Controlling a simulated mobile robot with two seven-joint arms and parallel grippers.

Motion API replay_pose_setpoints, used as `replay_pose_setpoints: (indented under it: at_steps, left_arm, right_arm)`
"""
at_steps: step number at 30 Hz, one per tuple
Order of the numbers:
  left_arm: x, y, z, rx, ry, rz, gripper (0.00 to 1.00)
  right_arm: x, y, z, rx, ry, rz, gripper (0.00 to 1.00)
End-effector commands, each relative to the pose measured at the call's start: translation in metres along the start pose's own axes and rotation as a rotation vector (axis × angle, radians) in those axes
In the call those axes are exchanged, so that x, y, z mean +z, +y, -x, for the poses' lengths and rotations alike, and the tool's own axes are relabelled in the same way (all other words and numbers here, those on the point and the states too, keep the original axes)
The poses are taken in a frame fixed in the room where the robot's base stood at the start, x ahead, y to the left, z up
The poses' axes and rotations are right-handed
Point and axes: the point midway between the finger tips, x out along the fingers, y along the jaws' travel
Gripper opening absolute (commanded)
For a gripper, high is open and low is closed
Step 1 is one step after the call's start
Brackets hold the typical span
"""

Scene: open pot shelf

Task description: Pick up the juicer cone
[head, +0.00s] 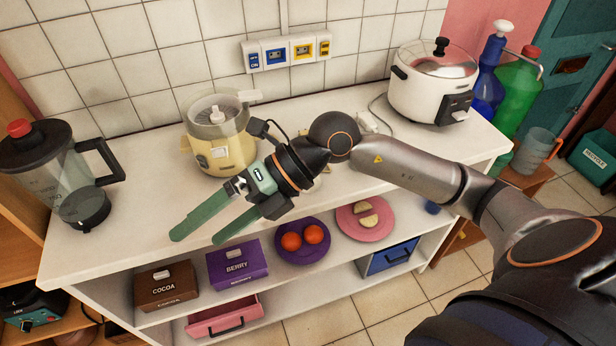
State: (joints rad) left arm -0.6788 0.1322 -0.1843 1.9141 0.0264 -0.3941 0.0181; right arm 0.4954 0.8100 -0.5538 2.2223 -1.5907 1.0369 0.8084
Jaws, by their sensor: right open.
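A pale yellow juicer (228,158) stands on the white counter, left of the middle in the head view. Its white juicer cone (217,116) shows inside the clear bowl at the top. The gripper is apart from the cone. My left gripper is not in the picture.
A blender jug (65,178) stands left on the counter (140,225); a rice cooker (432,85) stands right. Below are cocoa (166,288) and berry (236,268) boxes, a purple plate with fruit (303,255) and a pink plate (350,226). Counter beside the blender is clear.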

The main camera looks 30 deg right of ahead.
Motion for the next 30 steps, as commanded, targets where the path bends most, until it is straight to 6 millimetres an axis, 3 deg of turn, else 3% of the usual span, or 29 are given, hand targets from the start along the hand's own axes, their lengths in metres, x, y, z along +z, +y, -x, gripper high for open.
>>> replay_pose_setpoints:
  at_steps: [3, 6, 10, 14, 18, 24, 30]
  left_arm:
    - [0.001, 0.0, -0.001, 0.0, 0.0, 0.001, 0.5]
    - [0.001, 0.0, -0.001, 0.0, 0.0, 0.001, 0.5]
    - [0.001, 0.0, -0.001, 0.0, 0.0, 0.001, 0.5]
    - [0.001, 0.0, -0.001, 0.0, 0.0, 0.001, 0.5]
    - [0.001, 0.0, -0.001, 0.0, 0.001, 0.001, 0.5]
    - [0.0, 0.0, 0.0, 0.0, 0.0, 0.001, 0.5]
    - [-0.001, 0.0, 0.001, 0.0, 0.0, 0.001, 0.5]
  right_arm:
    - [0.019, -0.062, 0.035, -0.378, -0.018, 0.048, 1.0]
    - [0.038, -0.103, 0.08, -0.661, -0.072, 0.036, 1.0]
    - [0.056, -0.132, 0.138, -0.933, -0.162, -0.009, 1.0]
    - [0.063, -0.143, 0.173, -1.075, -0.222, -0.049, 1.0]
    - [0.066, -0.155, 0.179, -1.117, -0.238, -0.067, 1.0]
    - [0.07, -0.188, 0.163, -1.115, -0.234, -0.066, 1.0]
    - [0.075, -0.208, 0.152, -1.112, -0.236, -0.063, 1.0]
